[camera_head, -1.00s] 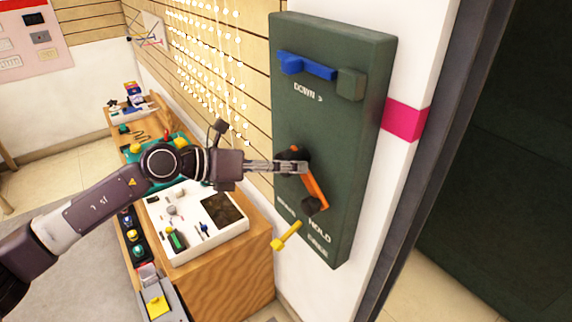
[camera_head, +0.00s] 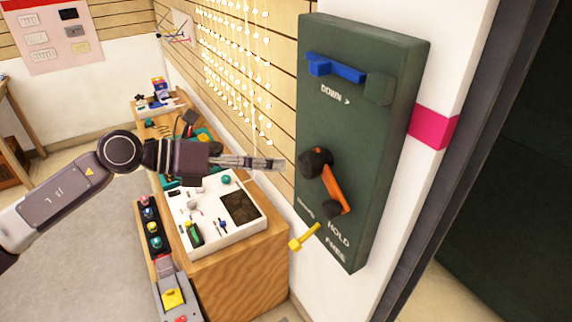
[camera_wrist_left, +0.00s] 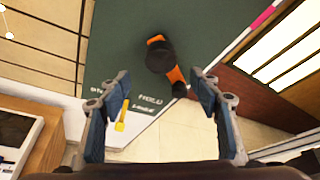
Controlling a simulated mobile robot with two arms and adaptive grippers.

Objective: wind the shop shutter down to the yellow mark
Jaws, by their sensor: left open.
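A dark green winder box (camera_head: 312,120) is fixed to the white wall post. Its orange crank arm (camera_head: 333,188) runs from a black hub (camera_head: 316,162) down to a black knob (camera_head: 331,209). A yellow lever (camera_head: 305,236) sticks out at the lower left, near the words HOLD and FREE. My left gripper (camera_head: 280,164) is open and empty, left of the hub and apart from it. In the left wrist view the crank (camera_wrist_left: 176,76) lies ahead between the fingers, and the yellow lever (camera_wrist_left: 121,118) shows beside the left finger. I cannot make out a yellow mark on a shutter.
A wooden counter (camera_head: 238,272) with a white tray (camera_head: 204,252) stands below left. Hanging strings of white beads (camera_head: 240,75) line the slatted wall. A dark opening (camera_head: 510,190) lies at right.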

